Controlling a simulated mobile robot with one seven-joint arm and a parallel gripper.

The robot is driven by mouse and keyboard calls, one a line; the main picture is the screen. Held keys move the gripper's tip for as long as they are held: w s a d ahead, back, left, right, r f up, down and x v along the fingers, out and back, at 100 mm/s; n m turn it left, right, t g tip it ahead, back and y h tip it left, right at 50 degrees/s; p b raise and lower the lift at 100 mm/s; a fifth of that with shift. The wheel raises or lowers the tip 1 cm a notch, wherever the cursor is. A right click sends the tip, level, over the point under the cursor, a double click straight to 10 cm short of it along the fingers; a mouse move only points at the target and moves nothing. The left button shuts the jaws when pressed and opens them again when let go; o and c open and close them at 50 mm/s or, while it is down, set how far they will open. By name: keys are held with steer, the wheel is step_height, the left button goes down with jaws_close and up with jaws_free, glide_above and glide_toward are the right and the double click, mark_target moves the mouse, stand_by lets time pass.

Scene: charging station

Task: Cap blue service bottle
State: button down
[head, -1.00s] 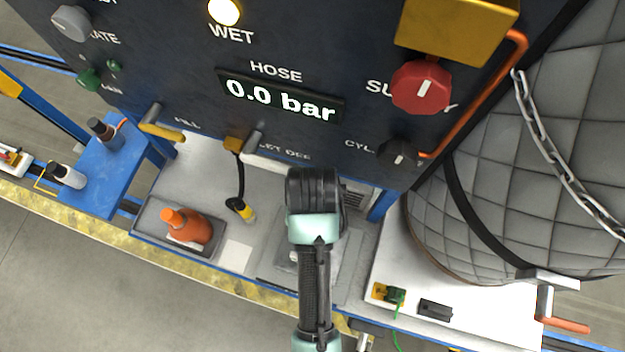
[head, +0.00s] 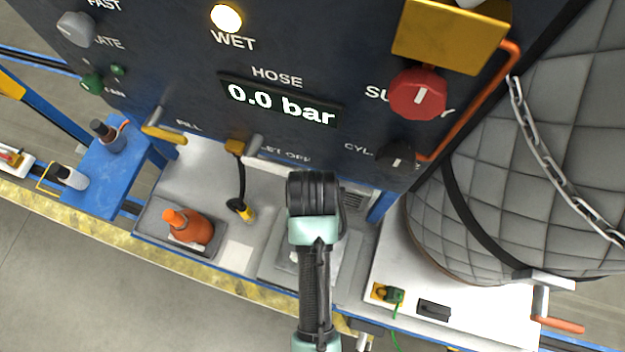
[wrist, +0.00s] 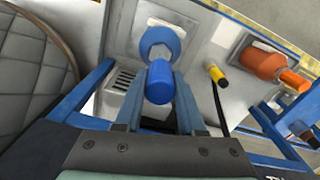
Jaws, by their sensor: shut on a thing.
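The blue service bottle (wrist: 152,44) stands on the grey bench in the wrist view, its body partly covered by a blue cap (wrist: 158,88) in front of it. My gripper (wrist: 160,80) has its fingers on either side of the blue cap and is shut on it. The cap lines up with the bottle's top; I cannot tell whether it is seated or threaded. In the head view my arm hides the blue bottle, the cap and the fingertips.
An orange bottle (head: 190,230) stands in a grey tray at left. A yellow-ended black hose (head: 245,212) hangs between it and my arm. The control panel (head: 200,70) rises behind. A quilted grey tank (head: 540,180) and a chain (head: 545,160) are at right.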

steer(key=shift+f+b, duration=1.45)
steer(key=shift+f, duration=1.25)
steer(key=shift+c, duration=2.2)
jaws_free()
steer(key=shift+r, duration=0.1)
